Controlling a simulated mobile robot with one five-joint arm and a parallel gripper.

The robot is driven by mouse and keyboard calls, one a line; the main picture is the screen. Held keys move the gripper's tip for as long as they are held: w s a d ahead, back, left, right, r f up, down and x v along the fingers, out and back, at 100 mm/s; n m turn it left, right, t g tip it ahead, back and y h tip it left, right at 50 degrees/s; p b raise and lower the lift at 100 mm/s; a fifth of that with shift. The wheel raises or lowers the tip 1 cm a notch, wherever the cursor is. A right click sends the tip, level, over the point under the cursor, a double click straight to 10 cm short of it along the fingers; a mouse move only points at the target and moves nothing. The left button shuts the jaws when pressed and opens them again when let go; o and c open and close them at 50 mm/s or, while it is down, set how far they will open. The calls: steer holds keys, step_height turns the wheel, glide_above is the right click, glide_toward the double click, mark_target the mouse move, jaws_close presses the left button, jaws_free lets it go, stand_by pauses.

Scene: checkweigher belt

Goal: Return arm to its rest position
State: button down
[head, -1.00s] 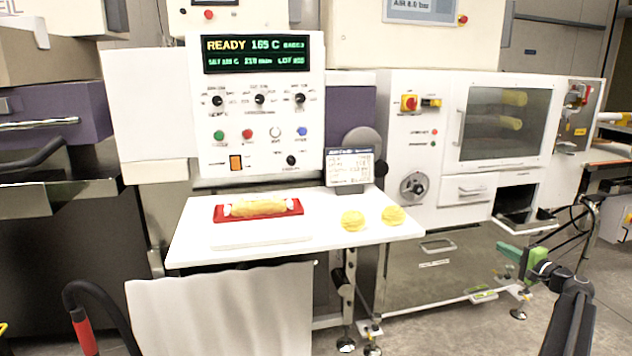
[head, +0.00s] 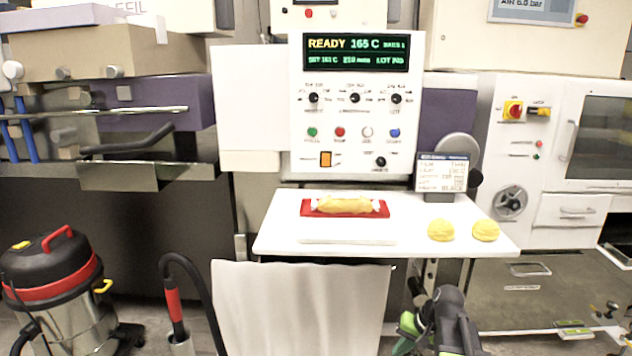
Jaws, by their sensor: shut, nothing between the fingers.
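My gripper (head: 406,332) shows as a green piece at the bottom of the view, right of centre, beside my dark arm. It is shut and holds nothing that I can see; my arm partly hides it. It is in front of and below the white table (head: 290,225), apart from it. On the table, a red tray (head: 306,209) holds a yellowish wrapped item (head: 345,205) with white ends. Two round yellow pieces (head: 441,230) lie to the right of the tray.
A control panel (head: 350,100) reading READY 165 C stands behind the table. A small label display (head: 441,172) stands at the table's back right. A red and black vacuum cleaner (head: 50,275) with a hose (head: 195,275) stands at lower left. A white machine (head: 545,150) is at right.

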steer(key=s+a+f+n+g+h, duration=0.2)
steer(key=s+a+n+h, duration=0.1)
steer(key=s+a, duration=0.5)
step_height(320, 180, up, 27)
steer(key=s+p, duration=0.1)
steer(key=p, duration=2.5)
steer(key=shift+f+n+g+h, duration=0.2)
steer(key=shift+n+g+h, duration=0.1)
steer(key=shift+h, duration=0.1)
